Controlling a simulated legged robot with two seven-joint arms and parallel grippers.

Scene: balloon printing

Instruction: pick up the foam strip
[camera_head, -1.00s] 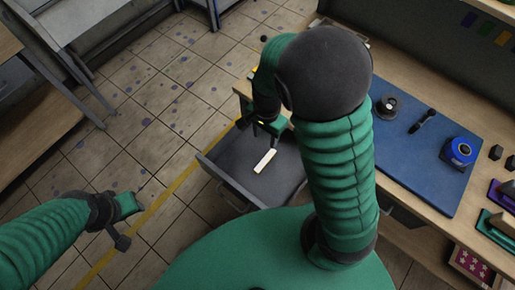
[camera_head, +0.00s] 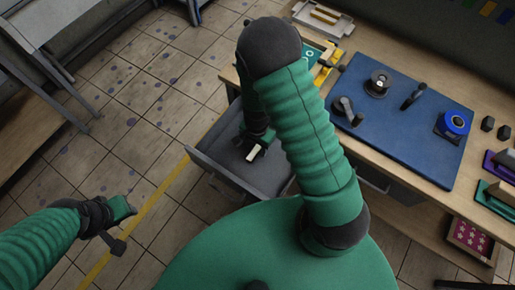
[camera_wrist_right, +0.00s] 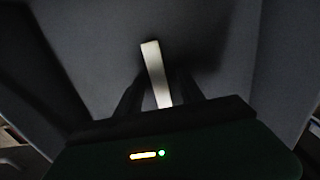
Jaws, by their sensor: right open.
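The foam strip (camera_head: 253,153) is a short white bar lying in the open grey drawer (camera_head: 216,174). It also shows in the right wrist view as a pale upright strip (camera_wrist_right: 155,73), its near end between the dark fingers. My right gripper (camera_head: 254,145) is down in the drawer over the strip and hides part of it. Its fingers (camera_wrist_right: 158,95) are open, one on each side of the strip.
The drawer walls stand close around my right gripper. On the wooden workbench (camera_head: 395,205) a blue mat (camera_head: 400,135) holds a blue tape roll (camera_head: 455,123) and several dark tools. A box with pink stars (camera_head: 470,240) sits below the bench at right.

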